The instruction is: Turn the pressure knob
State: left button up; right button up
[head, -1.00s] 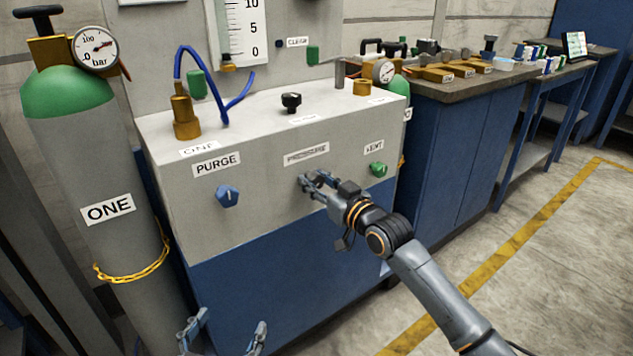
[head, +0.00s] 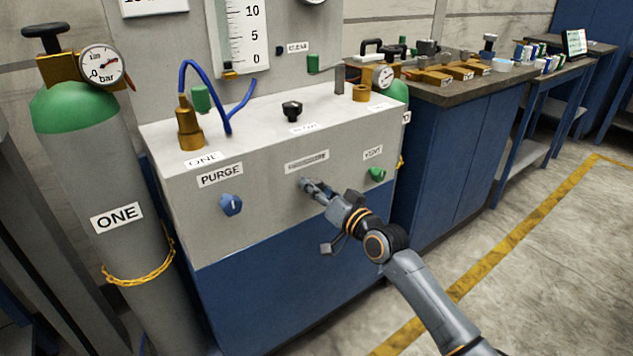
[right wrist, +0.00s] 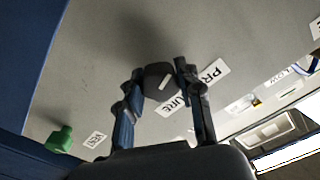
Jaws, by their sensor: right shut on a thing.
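The pressure knob is a dark knob with a white pointer mark, seen in the right wrist view (right wrist: 158,82) under the partly covered PRESSURE label (right wrist: 190,90). My right gripper (head: 310,185) is at the front panel of the grey cabinet (head: 270,215), just below that label in the head view (head: 307,161). Its two fingers are shut on the knob, one on each side, as the wrist view (right wrist: 160,85) shows. In the head view the fingers hide the knob. My left gripper is not in view.
A blue PURGE knob (head: 231,204) is left of my right gripper and a green VENT knob (head: 377,174) is close on its right. A gas cylinder (head: 105,185) stands at the left. A blue bench (head: 450,150) stands at the right. The floor in front is clear.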

jog(key=shift+m, duration=0.6)
jog(key=m+p, duration=0.2)
jog(key=m, duration=0.3)
jog(key=m+p, duration=0.2)
jog(key=m, duration=0.3)
jog(key=shift+m, duration=0.4)
jog(key=m+p, duration=0.2)
jog(key=m, duration=0.2)
jog(key=shift+m, duration=0.3)
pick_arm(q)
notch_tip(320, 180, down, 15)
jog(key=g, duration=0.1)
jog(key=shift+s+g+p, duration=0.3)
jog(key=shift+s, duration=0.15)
pick_arm(e)
jog(key=shift+f+m, duration=0.1)
jog(key=shift+m, duration=0.6)
jog(key=o, duration=1.2)
